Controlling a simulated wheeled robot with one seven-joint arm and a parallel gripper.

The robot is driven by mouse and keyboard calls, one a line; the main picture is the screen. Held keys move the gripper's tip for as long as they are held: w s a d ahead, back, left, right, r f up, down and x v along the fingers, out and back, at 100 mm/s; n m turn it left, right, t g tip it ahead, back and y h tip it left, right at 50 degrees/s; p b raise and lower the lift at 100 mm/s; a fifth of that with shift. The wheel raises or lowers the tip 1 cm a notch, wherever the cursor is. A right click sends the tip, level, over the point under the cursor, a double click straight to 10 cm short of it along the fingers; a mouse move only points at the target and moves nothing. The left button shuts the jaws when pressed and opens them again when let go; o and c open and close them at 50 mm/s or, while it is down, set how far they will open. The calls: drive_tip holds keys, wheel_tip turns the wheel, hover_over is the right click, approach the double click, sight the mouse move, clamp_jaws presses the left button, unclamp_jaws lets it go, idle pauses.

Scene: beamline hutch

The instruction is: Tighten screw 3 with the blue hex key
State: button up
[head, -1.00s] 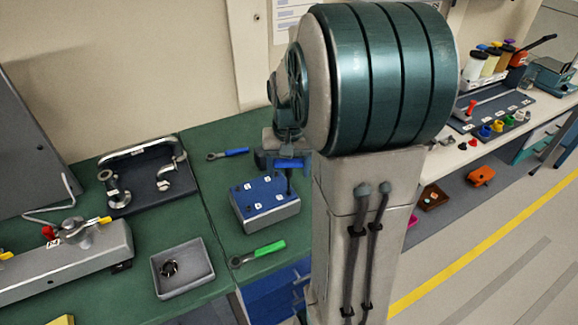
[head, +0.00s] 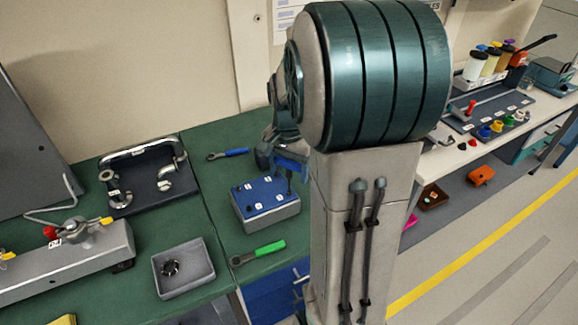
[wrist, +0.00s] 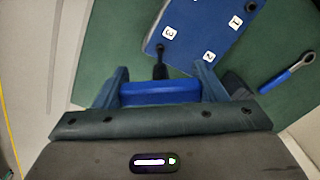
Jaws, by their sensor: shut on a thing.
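My gripper (wrist: 162,92) is shut on the blue handle of the hex key (wrist: 150,93). The key's dark shaft runs from the handle to the blue-topped block (wrist: 190,25), ending beside label 3 (wrist: 168,32). Screw 3 itself is hidden at the shaft's end, so I cannot tell whether the tip is seated. In the head view the block (head: 268,212) stands on the green bench, and the key's blue handle (head: 290,163) shows partly behind my arm, above the block's right back corner.
A blue-handled wrench (head: 228,153) lies behind the block, and a green-handled one (head: 260,252) lies in front. A grey tray (head: 183,270) with a dark ring stands at the left front.

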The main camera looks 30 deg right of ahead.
drive_tip(key=shift+m, duration=0.4)
drive_tip(key=shift+m+p, duration=0.4)
drive_tip(key=shift+m, duration=1.6)
drive_tip(key=m, duration=0.2)
drive_tip(key=shift+m+p, duration=0.4)
drive_tip(key=shift+m, duration=0.6)
